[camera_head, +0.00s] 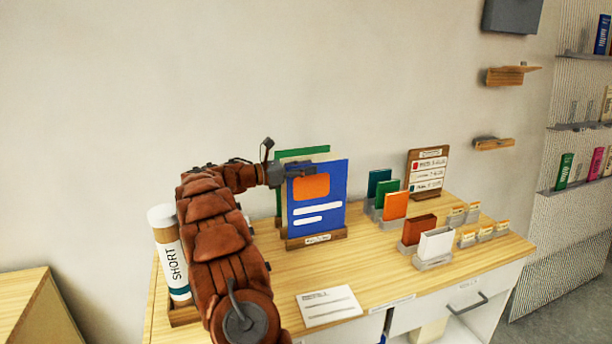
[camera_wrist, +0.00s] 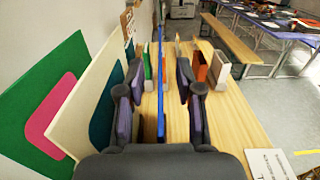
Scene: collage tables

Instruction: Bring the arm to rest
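My arm reaches across the left part of the table (camera_head: 375,285) in the head view. My gripper (camera_head: 301,171) is at the upper left edge of an upright blue board (camera_head: 330,196) with an orange patch and white bars. The board stands in a wooden holder (camera_head: 316,241). In the wrist view my gripper (camera_wrist: 156,90) is open, and the blue board (camera_wrist: 161,72) stands edge-on between its fingers, with a visible gap on each side. The board's lower part is partly hidden there by the gripper body.
A green board (camera_head: 302,153) stands just behind the blue one. A white cylinder marked SHORT (camera_head: 172,260) is close beside my arm. Small coloured cards in stands, such as an orange one (camera_head: 395,205), fill the right side. A white card (camera_head: 329,306) lies in front.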

